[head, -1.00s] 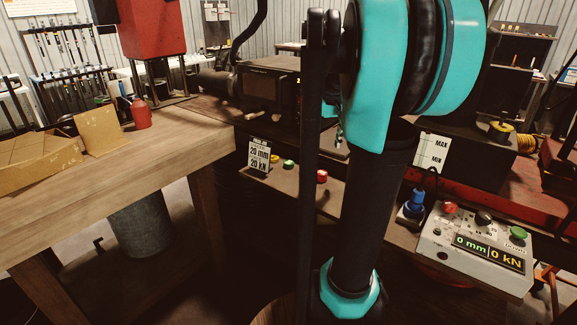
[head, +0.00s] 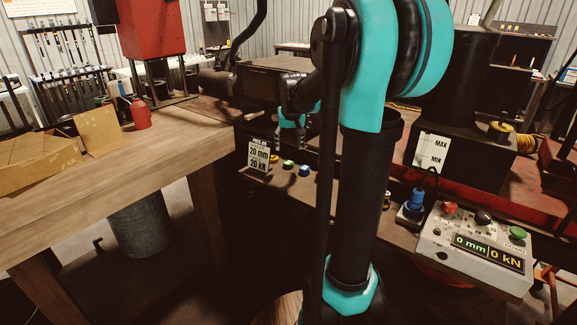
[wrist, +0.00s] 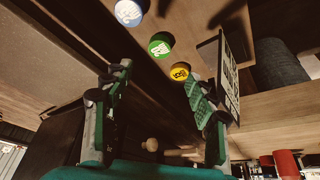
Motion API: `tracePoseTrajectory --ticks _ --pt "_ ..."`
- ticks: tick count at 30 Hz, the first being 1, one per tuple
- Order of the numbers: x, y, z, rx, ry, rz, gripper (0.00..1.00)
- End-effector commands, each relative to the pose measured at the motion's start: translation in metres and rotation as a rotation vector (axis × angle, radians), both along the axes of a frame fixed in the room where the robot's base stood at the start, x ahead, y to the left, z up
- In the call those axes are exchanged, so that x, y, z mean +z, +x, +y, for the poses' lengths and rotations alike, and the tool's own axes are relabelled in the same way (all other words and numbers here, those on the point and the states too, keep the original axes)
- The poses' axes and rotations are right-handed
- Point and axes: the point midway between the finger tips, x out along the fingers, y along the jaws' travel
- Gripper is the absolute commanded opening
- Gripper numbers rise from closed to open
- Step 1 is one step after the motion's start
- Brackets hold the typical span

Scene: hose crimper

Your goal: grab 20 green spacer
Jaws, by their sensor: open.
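The green spacer (head: 289,164) is a small round piece on the shelf, between a yellow spacer (head: 274,158) and a blue spacer (head: 304,170). In the wrist view the green spacer (wrist: 160,45) has a white marking on top, too blurred to read surely. The yellow spacer (wrist: 180,72) and blue spacer (wrist: 128,12) lie on either side in a row. My gripper (head: 291,146) hangs above and behind the row. In the wrist view my gripper (wrist: 157,74) is open and empty, its two fingers wide apart, with the green spacer beyond them.
A sign (head: 259,157) reading 20 mm, 20 kN stands left of the spacers; it also shows beside the right finger in the wrist view (wrist: 229,78). A control box (head: 475,238) stands right. A wooden table (head: 120,170) is at left.

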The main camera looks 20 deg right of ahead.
Motion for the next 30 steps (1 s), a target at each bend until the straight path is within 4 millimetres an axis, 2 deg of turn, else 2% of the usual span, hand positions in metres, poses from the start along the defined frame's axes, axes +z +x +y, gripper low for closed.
tracePoseTrajectory --ticks 3,13,21,30 --pt "-0.019 0.008 -0.001 0.0 0.0 0.0 0.58" --pt "-0.043 0.016 -0.003 0.0 0.0 0.0 0.58" --pt "-0.078 0.025 -0.005 0.0 0.0 0.0 0.58" --pt "-0.086 0.028 -0.006 0.0 0.0 0.0 0.58"
